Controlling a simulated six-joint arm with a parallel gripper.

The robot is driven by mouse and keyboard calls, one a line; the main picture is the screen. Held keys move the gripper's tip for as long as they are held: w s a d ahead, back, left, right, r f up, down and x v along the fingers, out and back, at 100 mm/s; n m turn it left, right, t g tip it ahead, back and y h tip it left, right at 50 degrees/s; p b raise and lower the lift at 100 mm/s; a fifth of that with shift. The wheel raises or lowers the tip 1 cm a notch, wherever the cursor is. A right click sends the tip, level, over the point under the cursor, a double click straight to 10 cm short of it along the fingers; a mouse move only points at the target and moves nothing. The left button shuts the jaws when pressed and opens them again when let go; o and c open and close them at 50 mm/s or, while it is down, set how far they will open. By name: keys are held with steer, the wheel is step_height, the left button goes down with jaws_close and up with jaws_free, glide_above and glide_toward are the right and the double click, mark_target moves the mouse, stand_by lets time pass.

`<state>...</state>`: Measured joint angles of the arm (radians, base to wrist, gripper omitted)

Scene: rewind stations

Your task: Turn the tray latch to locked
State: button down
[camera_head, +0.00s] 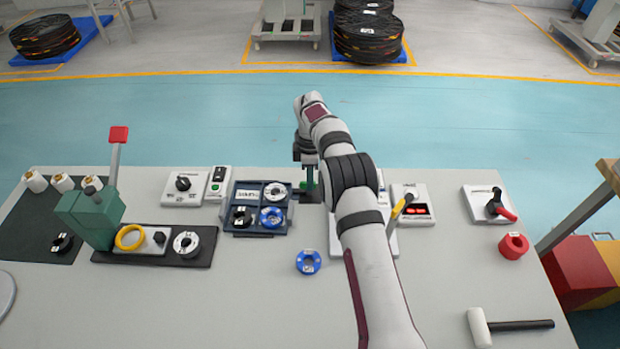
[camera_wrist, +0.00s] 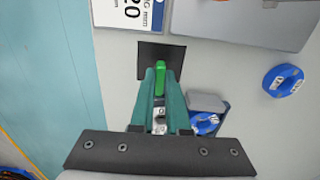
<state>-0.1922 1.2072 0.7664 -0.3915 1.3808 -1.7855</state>
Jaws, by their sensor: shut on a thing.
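The tray latch (camera_wrist: 160,67) is a green lever on a black square plate. In the head view its black base (camera_head: 309,194) shows just right of the dark blue tray (camera_head: 257,233). My gripper (camera_wrist: 161,76) has its two teal fingers on either side of the green lever, shut on it. In the head view my gripper (camera_head: 308,180) points down over the latch from the far side of the table. The tray holds a blue reel (camera_head: 271,217), a white reel (camera_head: 276,191) and a black reel (camera_head: 241,215). Any lock marking is hidden or too small to read.
My arm hides part of the panel (camera_head: 392,247) with the yellow-handled tool. A loose blue reel (camera_head: 308,262) lies in front of the tray. A green press (camera_head: 88,215) stands left. A red reel (camera_head: 514,246) and a mallet (camera_head: 510,326) lie right. The front middle is clear.

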steer(key=c, duration=0.9)
jaws_free()
step_height(320, 180, up, 16)
